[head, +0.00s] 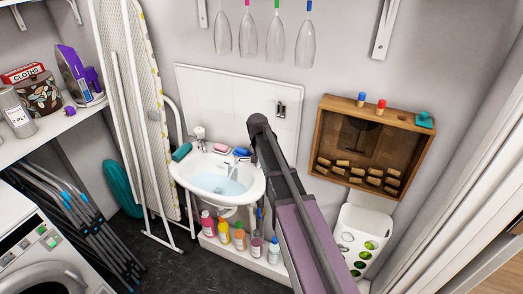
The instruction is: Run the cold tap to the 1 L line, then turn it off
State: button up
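A white wash basin (255,190) is fixed to the back wall, with pale blue water (220,187) in its bowl. A tap with a white top (199,133) stands at its back left. I cannot tell whether it is the cold tap. A faint clear shape shows in the bowl, too small to tell as a stream, a spout or a jug. No 1 L line can be made out. My arm crosses in front of the basin's right side and hides what lies behind it. My gripper is not visible.
A pink bar (220,148), a blue item (241,152) and a teal item (181,151) lie along the basin's back rim. Several bottles (239,236) stand below. An ironing board (150,110) leans at left. A wooden box (385,118) hangs at right.

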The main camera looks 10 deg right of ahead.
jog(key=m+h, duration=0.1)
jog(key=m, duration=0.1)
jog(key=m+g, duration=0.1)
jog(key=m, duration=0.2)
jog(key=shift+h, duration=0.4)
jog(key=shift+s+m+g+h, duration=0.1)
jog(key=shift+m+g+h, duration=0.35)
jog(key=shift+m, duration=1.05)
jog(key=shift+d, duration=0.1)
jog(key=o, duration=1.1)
